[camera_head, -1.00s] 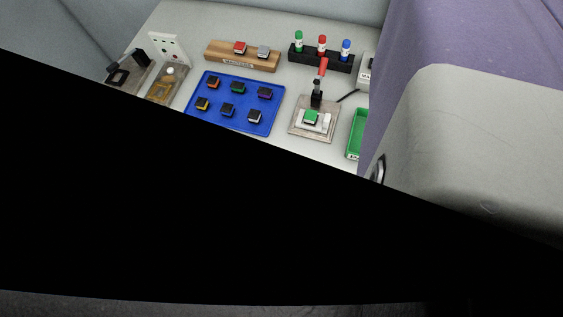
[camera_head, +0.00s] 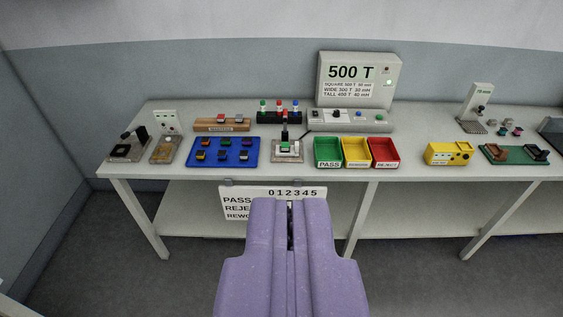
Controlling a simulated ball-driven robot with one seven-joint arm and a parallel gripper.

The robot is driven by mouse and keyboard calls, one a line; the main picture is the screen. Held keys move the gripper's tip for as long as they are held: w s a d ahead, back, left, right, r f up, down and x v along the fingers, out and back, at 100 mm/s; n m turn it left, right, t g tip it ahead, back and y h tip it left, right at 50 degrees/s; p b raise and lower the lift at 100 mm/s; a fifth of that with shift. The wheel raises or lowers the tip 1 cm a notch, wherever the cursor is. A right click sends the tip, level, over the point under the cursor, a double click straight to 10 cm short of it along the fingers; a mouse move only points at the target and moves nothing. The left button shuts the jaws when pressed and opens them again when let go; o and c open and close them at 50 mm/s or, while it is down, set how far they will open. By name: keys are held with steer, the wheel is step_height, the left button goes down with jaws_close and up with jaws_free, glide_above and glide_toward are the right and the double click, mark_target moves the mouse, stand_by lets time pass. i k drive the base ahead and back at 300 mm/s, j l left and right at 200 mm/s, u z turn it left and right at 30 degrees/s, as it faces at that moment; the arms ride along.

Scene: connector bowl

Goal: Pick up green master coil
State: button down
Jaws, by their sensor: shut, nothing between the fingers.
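A small green-topped coil (camera_head: 285,146) sits in a small fixture (camera_head: 287,157) with an upright lever, on the bench just right of the blue tray (camera_head: 253,163). The wooden masters rack (camera_head: 206,125) behind the tray holds a red block (camera_head: 224,117) and a grey block (camera_head: 236,118). The tray holds several dark blocks with coloured tops, one of them greenish. No label marks the coil in the fixture as a master.
Behind the fixture stands a black rack (camera_head: 279,118) with green, red and white-blue bottles. Green, yellow and red bins (camera_head: 328,155) stand to its right, below a display unit reading 500 T (camera_head: 350,72).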

mark_target(284, 145)
steer(key=i+l+z, duration=0.15)
steer(key=i, duration=0.9)
steer(key=i+j+z, duration=0.15)
steer(key=i, duration=0.85)
steer(key=i+j+z, duration=0.15)
steer(key=i, duration=0.9)
